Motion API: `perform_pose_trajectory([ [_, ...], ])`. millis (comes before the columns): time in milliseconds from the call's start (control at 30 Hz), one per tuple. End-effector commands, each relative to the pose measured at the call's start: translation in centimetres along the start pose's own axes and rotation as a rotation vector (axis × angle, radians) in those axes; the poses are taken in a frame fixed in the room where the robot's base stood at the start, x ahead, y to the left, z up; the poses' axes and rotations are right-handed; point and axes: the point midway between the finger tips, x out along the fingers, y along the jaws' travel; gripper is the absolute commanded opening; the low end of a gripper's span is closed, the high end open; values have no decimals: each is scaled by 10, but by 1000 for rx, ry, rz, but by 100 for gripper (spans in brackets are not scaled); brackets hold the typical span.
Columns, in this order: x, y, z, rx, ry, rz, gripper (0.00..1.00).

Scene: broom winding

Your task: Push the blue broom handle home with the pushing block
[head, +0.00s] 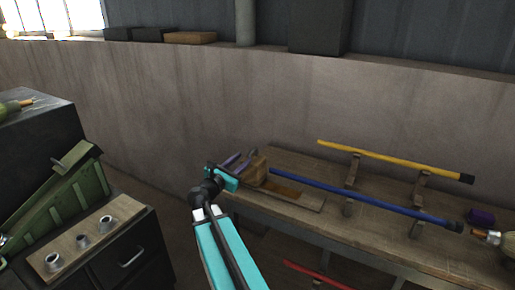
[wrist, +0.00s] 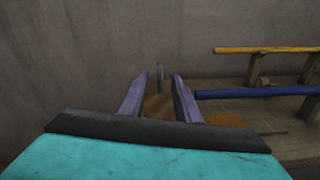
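The blue broom handle (head: 350,197) lies along the workbench on wooden supports. Its dark right end is close to a broom head (head: 494,238) at the picture's right edge; I cannot tell whether they touch. The wooden pushing block (head: 259,173) stands on the bench near the handle's left end, with a grey upright grip on top. My gripper (head: 237,163) is just left of the block, its purple fingers pointing towards it. In the wrist view my gripper (wrist: 160,75) is open, with the grey grip (wrist: 159,77) between and beyond the fingers, and the blue handle (wrist: 255,92) to the right.
A yellow handle (head: 390,159) lies on the supports behind the blue one. A red handle (head: 312,273) is lower, below the bench. A small purple object (head: 481,216) sits at the bench's right. A wall backs the bench.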

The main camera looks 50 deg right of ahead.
Motion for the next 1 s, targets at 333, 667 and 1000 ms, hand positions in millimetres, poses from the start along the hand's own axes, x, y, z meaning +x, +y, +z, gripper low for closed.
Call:
perform_pose_trajectory([
  [333,7,0,0,2,2,-1,29],
  [667,42,0,0,3,2,-4,29],
  [1000,84,0,-1,2,2,-3,29],
])
